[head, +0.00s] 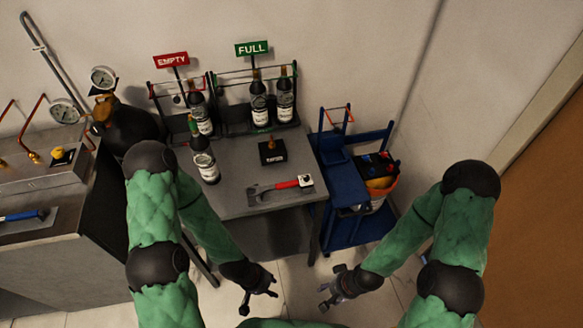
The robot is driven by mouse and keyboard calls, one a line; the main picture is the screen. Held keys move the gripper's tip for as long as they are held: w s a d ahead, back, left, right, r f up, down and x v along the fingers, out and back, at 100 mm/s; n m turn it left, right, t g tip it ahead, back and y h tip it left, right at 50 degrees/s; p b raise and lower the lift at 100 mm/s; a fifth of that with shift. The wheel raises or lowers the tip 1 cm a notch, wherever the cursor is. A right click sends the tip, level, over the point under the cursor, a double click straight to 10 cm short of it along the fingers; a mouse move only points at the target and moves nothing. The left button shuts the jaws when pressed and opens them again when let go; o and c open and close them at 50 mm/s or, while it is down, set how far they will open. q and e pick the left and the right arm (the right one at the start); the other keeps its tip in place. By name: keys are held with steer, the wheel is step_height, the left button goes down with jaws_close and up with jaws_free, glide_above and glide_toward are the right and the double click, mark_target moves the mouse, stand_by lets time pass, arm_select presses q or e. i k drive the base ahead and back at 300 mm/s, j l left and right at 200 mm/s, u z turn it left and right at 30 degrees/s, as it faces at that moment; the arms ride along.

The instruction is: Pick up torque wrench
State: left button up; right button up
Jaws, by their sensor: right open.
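A tool with a red handle and a grey metal head (280,187) lies on the grey table, near its front edge. A second tool with a blue handle (24,215) lies on the bench at the far left. I cannot tell for certain which is the torque wrench. My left gripper (259,298) hangs low in front of the table, apart from both tools, and looks open and empty. My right gripper (327,296) is open and empty, low in front of the table's right side.
The grey table (235,203) also bears a loose bottle (205,166), a small black box (272,152) and bottle racks under EMPTY (171,60) and FULL (251,48) signs. A blue cart (340,187) stands right of the table. A gas cylinder (132,122) stands left.

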mark_target(260, 191)
steer(key=u, duration=2.1)
steer(key=i+l, duration=0.3)
